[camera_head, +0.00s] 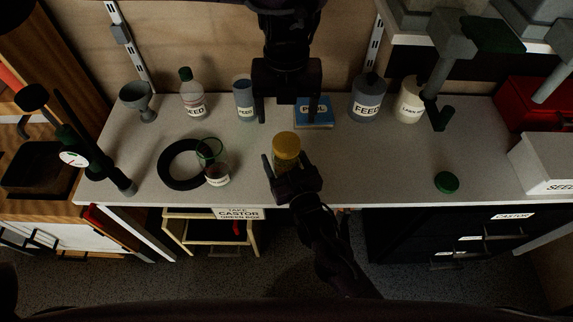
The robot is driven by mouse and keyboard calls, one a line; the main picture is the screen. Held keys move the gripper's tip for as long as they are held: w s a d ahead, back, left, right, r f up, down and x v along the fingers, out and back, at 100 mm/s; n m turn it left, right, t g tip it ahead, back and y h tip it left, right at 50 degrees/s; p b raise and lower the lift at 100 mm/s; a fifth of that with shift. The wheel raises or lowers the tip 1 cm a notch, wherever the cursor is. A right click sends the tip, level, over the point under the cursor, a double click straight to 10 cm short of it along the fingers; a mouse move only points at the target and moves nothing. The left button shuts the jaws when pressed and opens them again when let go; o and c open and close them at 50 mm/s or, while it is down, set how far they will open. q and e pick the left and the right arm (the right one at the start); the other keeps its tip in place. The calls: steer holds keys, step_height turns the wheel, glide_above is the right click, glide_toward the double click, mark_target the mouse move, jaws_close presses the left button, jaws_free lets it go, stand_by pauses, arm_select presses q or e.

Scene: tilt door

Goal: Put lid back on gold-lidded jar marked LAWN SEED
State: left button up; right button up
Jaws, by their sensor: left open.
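A gold-lidded jar (286,145) stands upright on the bench near the middle. Its label is not visible, and I cannot tell whether the lid is fully seated. My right gripper (285,168) reaches in from the lower right, its fingers on either side of the jar. I cannot tell whether they press on it. My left gripper (287,108) hangs from the top of the view, pointing down, open and empty, above and behind the jar. A cream container (409,101) at the back right has a label that may read LAWN SEED.
A dark ring (168,177) and a small jar with a green rim (213,165) lie to the left. A green lid (446,182) lies to the right. Bottles (193,98) and a blue box (316,123) line the back. The bench between jar and green lid is clear.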

mark_target(286, 142)
steer(key=c, duration=1.2)
arm_select(q)
steer(key=shift+n, duration=0.3)
arm_select(e)
jaws_close()
arm_select(q)
steer(key=n, duration=0.4)
steer(key=shift+d+f, duration=0.1)
steer(key=shift+d, duration=0.1)
steer(key=n, duration=0.4)
steer(key=shift+a, duration=0.2)
steer(key=shift+f, duration=3.95)
